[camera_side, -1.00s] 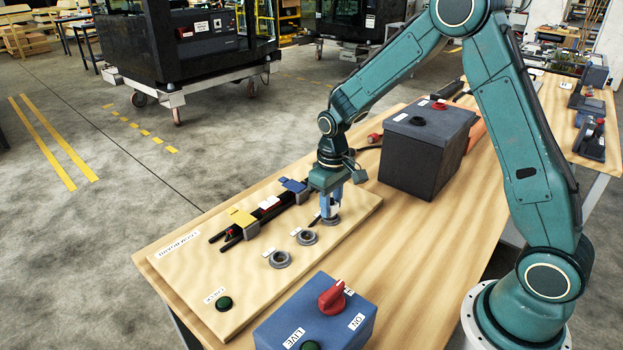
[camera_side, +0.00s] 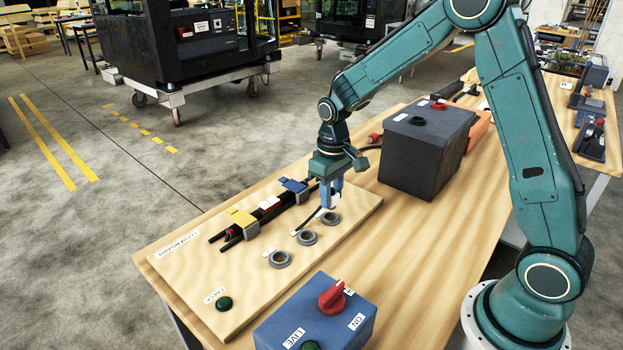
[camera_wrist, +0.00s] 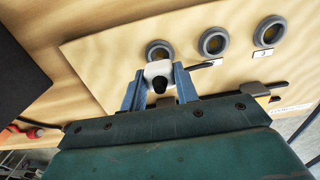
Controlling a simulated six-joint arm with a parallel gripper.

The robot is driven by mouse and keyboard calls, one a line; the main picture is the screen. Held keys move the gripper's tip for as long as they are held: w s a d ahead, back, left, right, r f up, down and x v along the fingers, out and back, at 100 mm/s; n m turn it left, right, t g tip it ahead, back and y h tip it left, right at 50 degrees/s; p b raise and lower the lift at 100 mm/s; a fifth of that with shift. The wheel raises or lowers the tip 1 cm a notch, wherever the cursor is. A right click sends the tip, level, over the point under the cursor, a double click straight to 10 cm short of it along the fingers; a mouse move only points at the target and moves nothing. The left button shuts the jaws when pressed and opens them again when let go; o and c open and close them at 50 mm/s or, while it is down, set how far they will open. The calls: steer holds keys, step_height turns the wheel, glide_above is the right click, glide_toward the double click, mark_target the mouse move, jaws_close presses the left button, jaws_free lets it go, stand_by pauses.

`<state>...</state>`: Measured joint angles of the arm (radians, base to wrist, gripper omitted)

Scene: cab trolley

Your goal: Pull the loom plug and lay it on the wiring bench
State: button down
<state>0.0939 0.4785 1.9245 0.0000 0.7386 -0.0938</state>
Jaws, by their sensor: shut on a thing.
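My gripper (camera_side: 331,196) is shut on a white loom plug (camera_wrist: 158,70), which sits between its two blue fingers in the wrist view. The plug's dark middle faces the wrist camera. In the side view the plug (camera_side: 334,203) shows just above the farthest of three grey ring sockets (camera_side: 331,219) and looks clear of it. That ring (camera_wrist: 158,49) shows open beyond the plug in the wrist view. The other two rings (camera_side: 306,237) (camera_side: 280,259) stand empty on the loom board (camera_side: 190,272). A dark cable (camera_side: 309,219) hangs beside the plug.
A black loom with yellow and blue clips (camera_side: 243,219) lies along the board's far edge. A green button (camera_side: 224,304) is at its front corner. A blue box with a red knob (camera_side: 332,297) stands in front; a dark grey box (camera_side: 425,155) stands behind right. Bare wooden bench (camera_side: 400,225) lies between them.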

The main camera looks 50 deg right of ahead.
steer(key=shift+r, duration=0.25)
steer(key=shift+r, duration=0.35)
steer(key=shift+r, duration=0.55)
steer(key=shift+s+a+r, duration=0.1)
steer(key=shift+a+r, duration=0.25)
steer(key=s+a+r, duration=1.1)
steer(key=a, duration=0.1)
steer(key=shift+a+r, duration=0.3)
steer(key=shift+a, duration=0.1)
steer(key=shift+f, duration=0.1)
